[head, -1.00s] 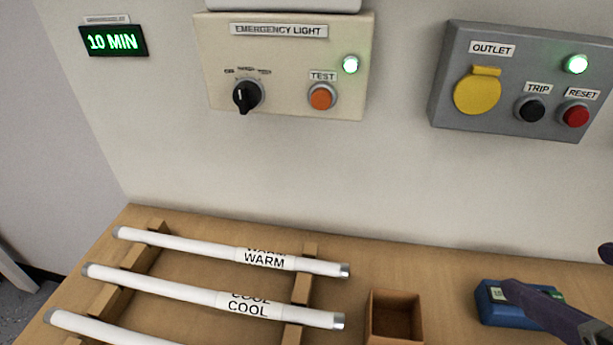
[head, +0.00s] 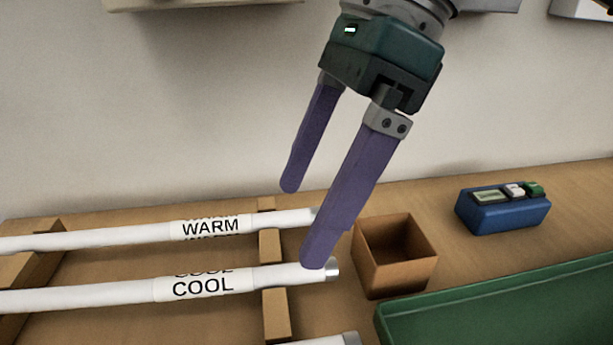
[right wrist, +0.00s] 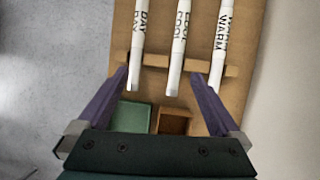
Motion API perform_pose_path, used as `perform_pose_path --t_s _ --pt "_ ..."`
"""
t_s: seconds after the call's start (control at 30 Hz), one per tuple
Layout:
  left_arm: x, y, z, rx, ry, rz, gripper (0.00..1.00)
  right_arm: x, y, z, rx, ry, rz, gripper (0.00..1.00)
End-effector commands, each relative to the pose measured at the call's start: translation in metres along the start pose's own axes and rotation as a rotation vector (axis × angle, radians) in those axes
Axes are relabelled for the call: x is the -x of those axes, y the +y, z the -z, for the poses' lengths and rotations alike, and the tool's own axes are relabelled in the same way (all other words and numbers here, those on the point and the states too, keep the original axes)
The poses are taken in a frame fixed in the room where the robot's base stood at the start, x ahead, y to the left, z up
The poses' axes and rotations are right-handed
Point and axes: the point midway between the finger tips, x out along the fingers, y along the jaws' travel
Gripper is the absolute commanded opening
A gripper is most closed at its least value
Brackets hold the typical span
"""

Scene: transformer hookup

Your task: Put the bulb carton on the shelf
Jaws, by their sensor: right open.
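My right gripper (head: 303,225) has two purple fingers spread apart with nothing between them. In the head view it points down over the right ends of the white tubes, left of a small open brown box (head: 398,275). I cannot tell whether it touches a tube. I cannot make out a bulb carton or a shelf in either view. My left gripper is out of view.
White tubes labelled WARM (head: 211,227) and COOL (head: 203,286) lie on wooden rests; a DAY tube (right wrist: 139,35) lies beside them. A blue device (head: 505,214) stands at the right. A green tray (head: 500,308) is at the front right. The wall is behind.

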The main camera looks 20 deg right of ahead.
Motion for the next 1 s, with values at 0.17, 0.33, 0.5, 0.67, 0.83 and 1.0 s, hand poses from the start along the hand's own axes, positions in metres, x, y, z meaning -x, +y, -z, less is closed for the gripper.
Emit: perform_pose_path --t_s 0.17,0.33,0.5,0.67,0.83,1.0 --pt "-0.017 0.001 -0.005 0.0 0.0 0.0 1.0 0.022 -0.031 0.079 -0.019 0.347 0.087 1.0" --pt "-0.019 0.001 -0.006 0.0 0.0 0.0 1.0 0.018 -0.035 0.101 -0.034 0.423 0.096 1.0" --pt "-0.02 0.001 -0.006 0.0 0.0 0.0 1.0 -0.004 -0.037 0.111 -0.033 0.42 0.094 1.0" --pt "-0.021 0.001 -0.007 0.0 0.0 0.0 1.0 -0.016 -0.038 0.118 -0.033 0.419 0.095 1.0" --pt "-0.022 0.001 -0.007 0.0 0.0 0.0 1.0 -0.037 -0.04 0.135 -0.034 0.419 0.093 1.0" --pt "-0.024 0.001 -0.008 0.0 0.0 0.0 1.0 -0.054 -0.043 0.142 -0.032 0.417 0.095 1.0"
